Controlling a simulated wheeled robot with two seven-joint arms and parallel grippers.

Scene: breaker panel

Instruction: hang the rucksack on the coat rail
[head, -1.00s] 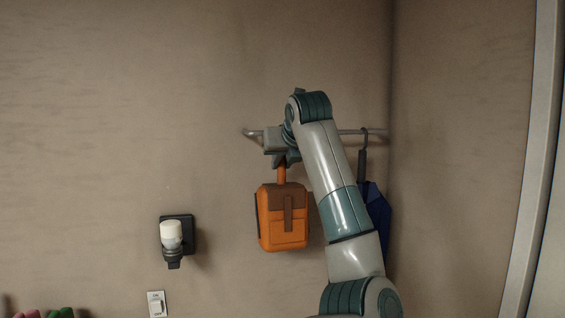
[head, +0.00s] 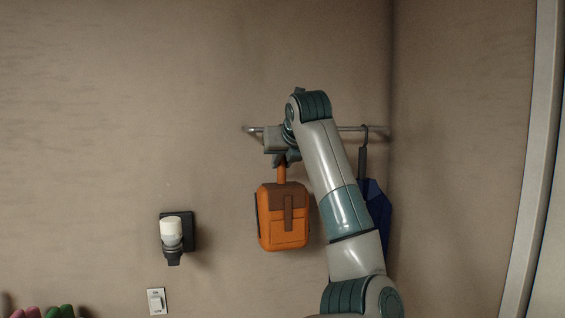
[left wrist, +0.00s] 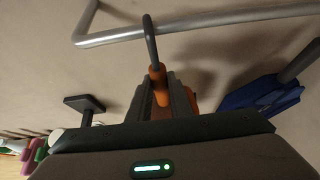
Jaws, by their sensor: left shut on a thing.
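The orange rucksack (head: 284,229) with a brown flap hangs upright below my left gripper (head: 284,161) in the head view. My left gripper is shut on the rucksack's orange strap, and its fingers also show in the left wrist view (left wrist: 170,95). A dark loop (left wrist: 151,42) rises from the strap and crosses the grey coat rail (left wrist: 205,25) there. I cannot tell whether the loop is over the rail or only in front of it. The coat rail (head: 350,129) is partly hidden by my left arm in the head view. My right gripper is out of view.
A folded blue umbrella (head: 378,213) hangs by its hook at the rail's right, near the wall corner. A white lamp on a dark wall bracket (head: 171,233) and a switch (head: 157,301) are at the lower left.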

